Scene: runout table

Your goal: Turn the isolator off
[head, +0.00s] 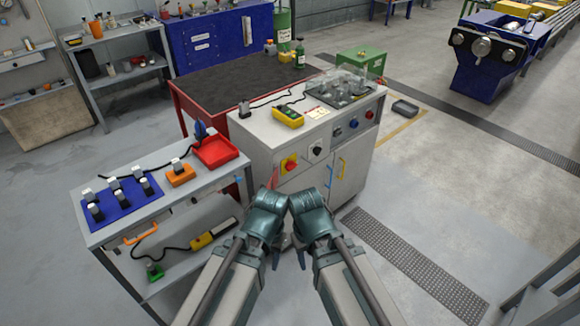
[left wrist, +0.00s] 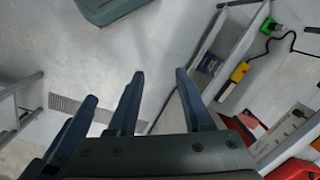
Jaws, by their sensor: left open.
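The isolator (head: 290,163), a red rotary handle on a yellow plate, is on the upper left front of the grey cabinet (head: 262,145). The handle is too small to read its exact angle. My left gripper (head: 275,258) is below and in front of it, pointing down, apart from the isolator. In the left wrist view its two fingers (left wrist: 158,90) are spread with nothing between them. My right gripper (head: 301,260) is close beside it; its finger opening is mostly hidden. I cannot make out the isolator in the left wrist view.
A grey shelf unit (head: 170,205) with a blue mat (head: 125,203) and a red tray (head: 216,152) stands at left.

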